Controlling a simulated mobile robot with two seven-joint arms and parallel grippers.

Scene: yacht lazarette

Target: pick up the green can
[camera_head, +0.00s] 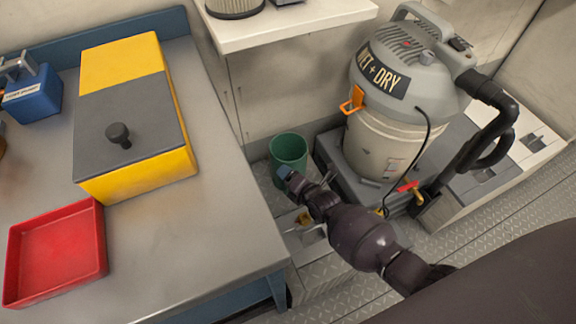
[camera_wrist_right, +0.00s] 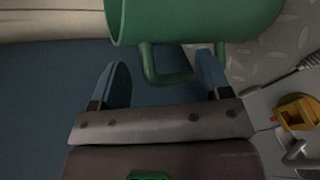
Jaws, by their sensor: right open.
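The green can (camera_head: 289,148) is an open-topped cylinder low down in the gap between the bench and the vacuum. It also fills the top of the right wrist view (camera_wrist_right: 195,20), where its U-shaped handle (camera_wrist_right: 152,72) points toward my gripper. My right gripper (camera_head: 286,174) is at the near side of the can. In the right wrist view its two blue fingers (camera_wrist_right: 163,65) are apart, with the handle between them. I cannot tell whether either finger touches it. My left gripper is not in view.
A grey bench (camera_head: 205,225) at left holds a yellow box (camera_head: 135,188), a red tray (camera_head: 58,255) and a blue device (camera_head: 32,98). A wet-dry vacuum (camera_head: 400,110) stands right of the can. A white shelf (camera_head: 290,22) overhangs behind. A yellow fitting (camera_wrist_right: 298,112) lies right of my gripper.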

